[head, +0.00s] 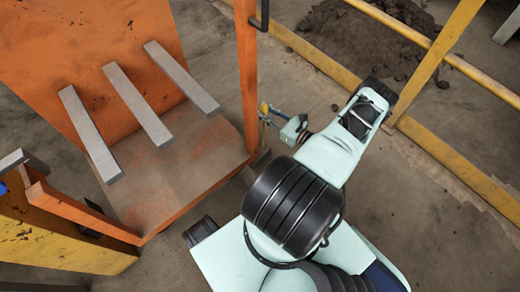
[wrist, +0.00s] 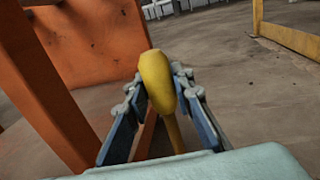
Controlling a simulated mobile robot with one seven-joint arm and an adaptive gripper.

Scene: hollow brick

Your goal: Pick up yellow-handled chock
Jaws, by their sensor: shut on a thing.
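The yellow handle of the chock (wrist: 156,80) stands between the two fingers of my gripper (wrist: 155,95) in the wrist view. My gripper is shut on it, with a finger at each side. The handle is thick at its upper end and narrows downward. The chock's body is not clearly visible there. In the head view my gripper (head: 265,115) is small, beside the orange post, with a bit of yellow at its fingers. My arm hides part of the floor around it.
An orange metal frame (head: 245,70) with a brown platform (head: 180,170) and grey bars (head: 135,105) stands left of my gripper. Yellow rails (head: 455,165) run along the right, with a dark rubble heap (head: 370,45) behind. Bare concrete floor lies between frame and rails.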

